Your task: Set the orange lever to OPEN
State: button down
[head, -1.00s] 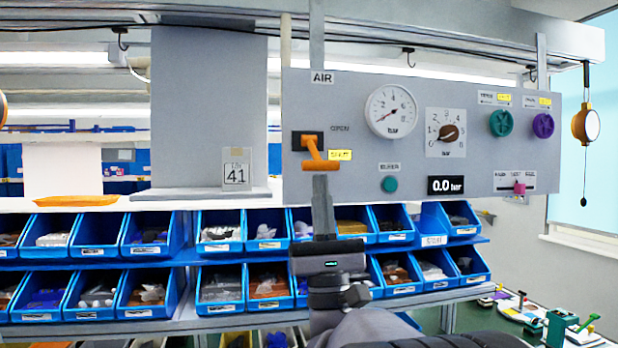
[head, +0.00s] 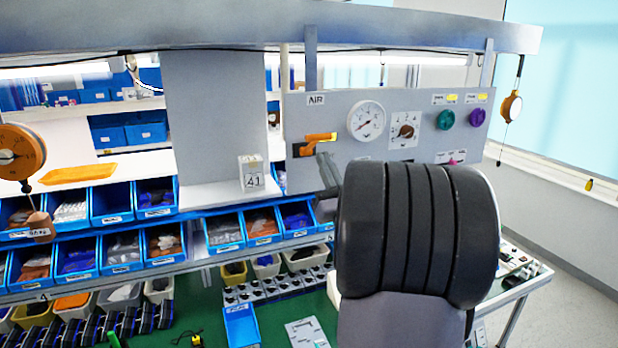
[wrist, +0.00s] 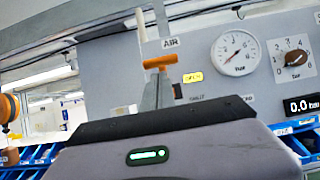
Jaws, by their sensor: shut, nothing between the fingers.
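The orange lever (head: 318,140) is on a black plate at the left of the grey panel (head: 340,110), under the AIR sign. It points right and slightly up in the head view. It also shows in the wrist view (wrist: 160,62). My gripper (head: 324,160) is shut and empty, with its tips just below the lever; I cannot tell whether they touch it. In the wrist view the fingers (wrist: 158,82) stand upright under the lever. A yellow label (wrist: 193,76) is right of them. I cannot read an OPEN label now.
The panel also bears a round gauge (head: 367,120), a brown-knobbed dial (head: 405,130), a green knob (head: 445,120) and a purple knob (head: 477,117). A 0.0 bar display (wrist: 302,104) shows in the wrist view. Blue bins (head: 110,205) fill shelves below left.

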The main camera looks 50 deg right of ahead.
aim_at(321, 139)
jog(key=shift+w+d+r+p, duration=0.2)
jog(key=shift+r+p, duration=0.2)
jog(key=shift+r, duration=0.25)
jog(key=shift+w+d+r+p, duration=0.15)
jog(key=shift+r+p, duration=0.2)
jog(key=shift+r, duration=0.4)
jog(key=shift+d, duration=0.1)
